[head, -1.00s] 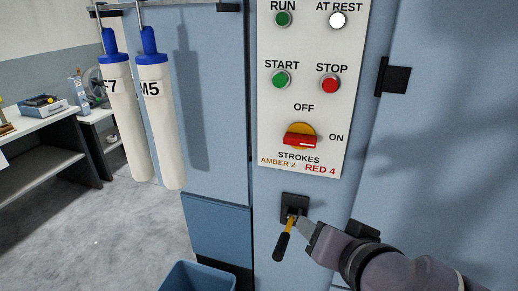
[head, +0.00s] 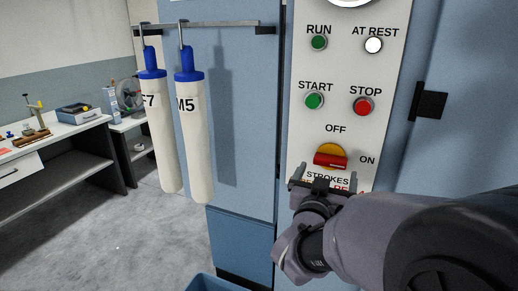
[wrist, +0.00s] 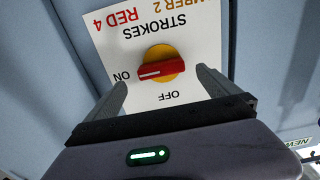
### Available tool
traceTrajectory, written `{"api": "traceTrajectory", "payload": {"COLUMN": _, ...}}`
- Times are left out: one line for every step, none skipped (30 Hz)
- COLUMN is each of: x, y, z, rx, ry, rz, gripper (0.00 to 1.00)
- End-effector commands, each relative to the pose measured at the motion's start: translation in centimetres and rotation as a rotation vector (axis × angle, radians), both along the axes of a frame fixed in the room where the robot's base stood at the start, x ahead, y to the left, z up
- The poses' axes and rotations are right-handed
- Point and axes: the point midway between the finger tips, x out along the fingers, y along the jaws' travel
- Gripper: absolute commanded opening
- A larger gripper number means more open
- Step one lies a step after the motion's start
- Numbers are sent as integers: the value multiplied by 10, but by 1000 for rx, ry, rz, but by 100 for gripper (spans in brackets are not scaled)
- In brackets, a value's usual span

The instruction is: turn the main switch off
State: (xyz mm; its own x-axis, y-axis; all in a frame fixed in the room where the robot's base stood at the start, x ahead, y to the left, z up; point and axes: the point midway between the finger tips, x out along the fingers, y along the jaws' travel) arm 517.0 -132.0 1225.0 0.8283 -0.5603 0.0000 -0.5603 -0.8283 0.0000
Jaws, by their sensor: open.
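The main switch is a red bar handle (head: 330,161) on a yellow disc (head: 332,148), low on the white control panel (head: 340,80). Its bar lies about level, and its white mark points to ON. OFF is printed above it and ON to its right. In the wrist view the panel is upside down, and the red handle (wrist: 162,70) shows between my fingers. My gripper (head: 325,176) is open just below and in front of the switch. In the wrist view my gripper (wrist: 162,77) has one finger on each side, apart from the handle.
Above the switch are the green START button (head: 314,101), red STOP button (head: 363,105) and a white AT REST lamp (head: 373,45). Two white tubes with blue caps hang at left, one marked M5 (head: 197,150). My arm hides the cabinet below the panel.

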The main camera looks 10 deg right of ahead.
Motion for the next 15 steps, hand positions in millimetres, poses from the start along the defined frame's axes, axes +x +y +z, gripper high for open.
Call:
{"api": "traceTrajectory", "payload": {"x": 10, "y": -8, "z": -2, "rx": 1, "ry": 1, "rz": -4, "gripper": 100}}
{"api": "traceTrajectory", "payload": {"x": 16, "y": -12, "z": -2, "rx": 0, "ry": 0, "rz": -3, "gripper": 100}}
{"api": "traceTrajectory", "payload": {"x": 23, "y": -16, "z": -2, "rx": 0, "ry": 0, "rz": -2, "gripper": 100}}
{"api": "traceTrajectory", "payload": {"x": 27, "y": -19, "z": -2, "rx": -1, "ry": 1, "rz": -2, "gripper": 100}}
{"api": "traceTrajectory", "payload": {"x": 31, "y": -21, "z": -2, "rx": 1, "ry": -1, "rz": -1, "gripper": 100}}
{"api": "traceTrajectory", "payload": {"x": 36, "y": -24, "z": -2, "rx": 0, "ry": 0, "rz": 0, "gripper": 100}}
{"api": "traceTrajectory", "payload": {"x": 39, "y": -26, "z": -1, "rx": -1, "ry": 1, "rz": 0, "gripper": 100}}
{"api": "traceTrajectory", "payload": {"x": 41, "y": -27, "z": -1, "rx": -1, "ry": -1, "rz": -1, "gripper": 100}}
{"api": "traceTrajectory", "payload": {"x": 43, "y": -29, "z": -1, "rx": 0, "ry": 0, "rz": 0, "gripper": 100}}
{"api": "traceTrajectory", "payload": {"x": 44, "y": -30, "z": -1, "rx": 0, "ry": 0, "rz": 0, "gripper": 100}}
{"api": "traceTrajectory", "payload": {"x": 45, "y": -30, "z": -1, "rx": 0, "ry": 0, "rz": 1, "gripper": 100}}
{"api": "traceTrajectory", "payload": {"x": 46, "y": -30, "z": 0, "rx": 0, "ry": 0, "rz": 1, "gripper": 100}}
{"api": "traceTrajectory", "payload": {"x": 46, "y": -30, "z": 0, "rx": 0, "ry": 0, "rz": 1, "gripper": 100}}
{"api": "traceTrajectory", "payload": {"x": 46, "y": -31, "z": 0, "rx": 0, "ry": 0, "rz": 1, "gripper": 100}}
{"api": "traceTrajectory", "payload": {"x": 46, "y": -30, "z": 0, "rx": 0, "ry": 0, "rz": 1, "gripper": 100}}
